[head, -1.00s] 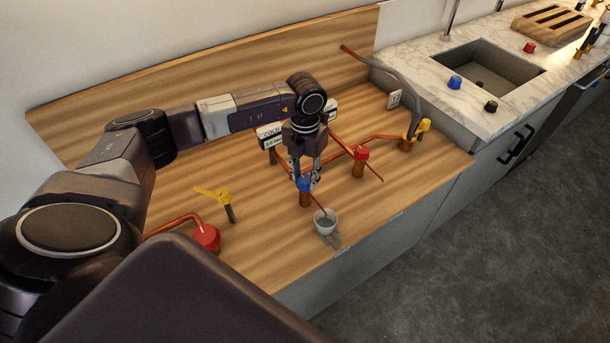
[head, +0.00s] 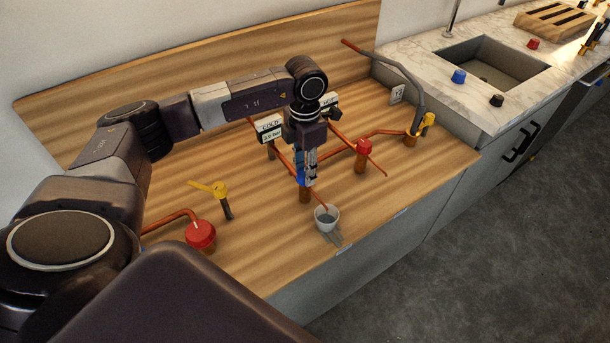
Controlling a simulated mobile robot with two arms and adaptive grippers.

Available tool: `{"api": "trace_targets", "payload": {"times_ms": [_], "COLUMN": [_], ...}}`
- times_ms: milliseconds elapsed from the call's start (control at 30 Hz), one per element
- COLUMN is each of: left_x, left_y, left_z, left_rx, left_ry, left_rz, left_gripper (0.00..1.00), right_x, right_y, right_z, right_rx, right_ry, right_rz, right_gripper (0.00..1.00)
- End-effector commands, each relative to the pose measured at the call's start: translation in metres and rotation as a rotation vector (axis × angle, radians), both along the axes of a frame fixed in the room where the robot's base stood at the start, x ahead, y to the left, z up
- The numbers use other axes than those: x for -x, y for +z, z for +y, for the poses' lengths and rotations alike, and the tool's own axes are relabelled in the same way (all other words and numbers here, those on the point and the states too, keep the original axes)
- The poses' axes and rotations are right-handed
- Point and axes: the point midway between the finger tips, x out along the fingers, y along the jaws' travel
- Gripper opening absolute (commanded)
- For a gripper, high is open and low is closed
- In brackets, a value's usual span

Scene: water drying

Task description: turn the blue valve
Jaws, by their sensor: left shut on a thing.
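The blue valve (head: 300,180) sits on top of a short copper pipe (head: 305,195) on the wooden counter. My left gripper (head: 306,180) points straight down over it and is shut on it. The fingers hide most of the blue valve, so its turn angle cannot be told. My right gripper is not in view.
A white cup (head: 327,217) stands just in front of the blue valve. A red valve (head: 364,146) and copper pipes are close on the right. A yellow-handled valve (head: 222,195) and a red valve (head: 201,234) stand on the left. A COLD sign (head: 269,128) is behind.

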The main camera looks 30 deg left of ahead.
Motion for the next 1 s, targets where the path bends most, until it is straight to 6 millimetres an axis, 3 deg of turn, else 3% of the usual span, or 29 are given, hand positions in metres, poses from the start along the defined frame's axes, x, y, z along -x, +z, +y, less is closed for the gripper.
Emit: {"api": "trace_targets", "payload": {"times_ms": [33, 400, 1000], "left_x": [-0.001, -0.001, -0.001], "left_y": [-0.003, -0.003, 0.0], "left_z": [0.001, 0.0, 0.001], "left_rx": [0.0, 0.0, -0.001], "left_ry": [-0.044, -0.396, -0.909], "left_rz": [-0.004, -0.004, -0.004], "left_gripper": [0.05, 0.05, 0.05], "right_x": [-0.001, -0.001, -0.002], "right_y": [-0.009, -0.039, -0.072], "right_z": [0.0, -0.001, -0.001], "right_rx": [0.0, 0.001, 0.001], "right_ry": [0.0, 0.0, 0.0], "right_rz": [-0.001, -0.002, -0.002], "right_gripper": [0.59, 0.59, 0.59]}}
